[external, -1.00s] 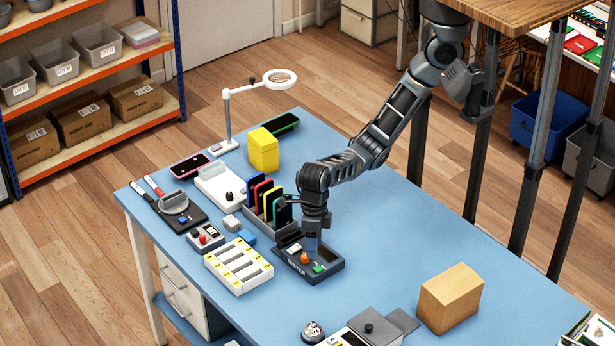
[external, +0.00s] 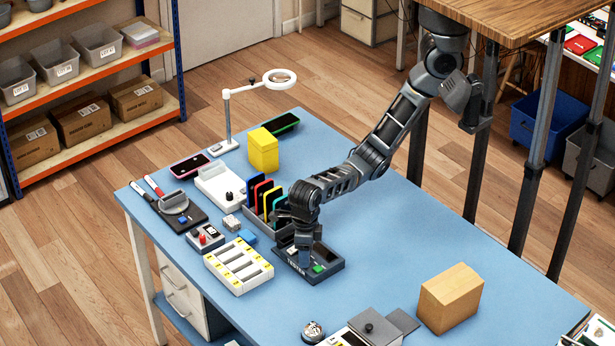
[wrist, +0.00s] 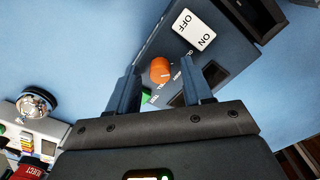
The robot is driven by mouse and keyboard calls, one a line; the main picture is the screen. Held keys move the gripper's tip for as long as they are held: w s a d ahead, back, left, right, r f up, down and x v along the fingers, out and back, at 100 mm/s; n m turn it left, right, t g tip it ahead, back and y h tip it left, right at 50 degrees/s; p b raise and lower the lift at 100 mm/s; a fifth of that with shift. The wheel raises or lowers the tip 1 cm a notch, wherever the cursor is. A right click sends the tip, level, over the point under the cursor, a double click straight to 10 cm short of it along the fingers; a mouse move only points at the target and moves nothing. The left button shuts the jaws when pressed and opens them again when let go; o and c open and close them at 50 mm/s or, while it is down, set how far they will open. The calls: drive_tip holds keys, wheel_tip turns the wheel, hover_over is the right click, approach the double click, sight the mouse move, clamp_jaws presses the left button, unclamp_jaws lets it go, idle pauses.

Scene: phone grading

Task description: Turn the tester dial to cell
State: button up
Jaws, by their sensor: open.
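The tester (external: 320,270) is a dark box on the blue table, with its name on the front edge and a green part (external: 319,268) on top. In the wrist view the tester (wrist: 165,62) shows an orange dial (wrist: 160,70), a white ON/OFF label (wrist: 193,30) and a green part (wrist: 146,96). My gripper (external: 304,264) is over the tester, pointing down, and hides the dial in the external view. In the wrist view my gripper (wrist: 160,88) is open, with the dial between and just beyond its two fingertips. Contact cannot be told. The dial's lettering is mostly unreadable.
A rack of coloured cards (external: 262,196) stands close behind the tester. A white slotted tray (external: 238,266) lies to its left. A cardboard box (external: 450,298) stands to the right, with clear blue table (external: 400,240) between it and the tester.

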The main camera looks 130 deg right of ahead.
drive_tip(key=shift+c, duration=0.3)
clamp_jaws()
